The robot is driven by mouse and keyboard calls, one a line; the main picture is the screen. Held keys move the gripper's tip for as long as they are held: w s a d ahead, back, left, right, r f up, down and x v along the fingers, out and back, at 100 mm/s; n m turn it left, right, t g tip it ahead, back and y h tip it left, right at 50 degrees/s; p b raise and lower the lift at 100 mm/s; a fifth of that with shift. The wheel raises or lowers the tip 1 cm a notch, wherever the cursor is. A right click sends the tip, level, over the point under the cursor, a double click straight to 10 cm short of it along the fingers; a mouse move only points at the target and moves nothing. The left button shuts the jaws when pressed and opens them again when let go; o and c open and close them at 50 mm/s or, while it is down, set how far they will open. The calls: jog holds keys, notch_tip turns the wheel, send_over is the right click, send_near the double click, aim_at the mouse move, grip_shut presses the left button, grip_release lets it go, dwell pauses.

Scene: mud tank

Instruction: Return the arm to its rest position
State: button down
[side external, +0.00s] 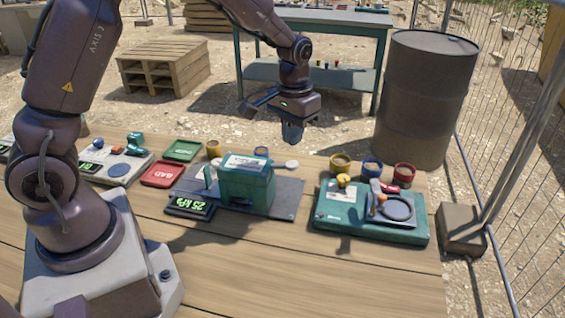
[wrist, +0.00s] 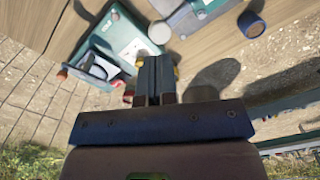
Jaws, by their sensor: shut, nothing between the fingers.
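My gripper (side external: 292,133) hangs in the air above the back edge of the wooden table, pointing down, behind and to the right of the green tank. It is shut and holds nothing. In the wrist view the closed fingers (wrist: 154,75) show side by side, with the table and its devices beyond them. The green tank (side external: 246,186) stands upright on a dark base plate (side external: 287,200) with a lit digital display (side external: 188,206) at its front left. My gripper is clear of the tank and of everything on the table.
A green case (side external: 370,226) with a round ring on top sits at the right. Yellow (side external: 340,162), blue (side external: 372,168) and red (side external: 404,174) cups stand behind it. Red (side external: 163,173) and green (side external: 183,150) trays lie left. A barrel (side external: 423,95) and wire fence (side external: 520,110) stand beyond the table.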

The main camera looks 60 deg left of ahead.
jog(key=shift+r, duration=0.65)
jog(key=shift+s+f, duration=0.2)
jog(key=shift+s, duration=0.1)
jog(key=s+d+r+m+t, duration=0.1)
jog(key=s+d+r+t, duration=0.1)
jog(key=s+r, duration=0.6)
jog(key=s+d+r+m+t, duration=0.2)
jog(key=s+r, duration=0.5)
jog(key=s, duration=0.5)
jog(key=shift+s+d+r+t, duration=0.25)
jog(key=shift+s+r+t, duration=0.1)
jog(key=shift+t, duration=0.45)
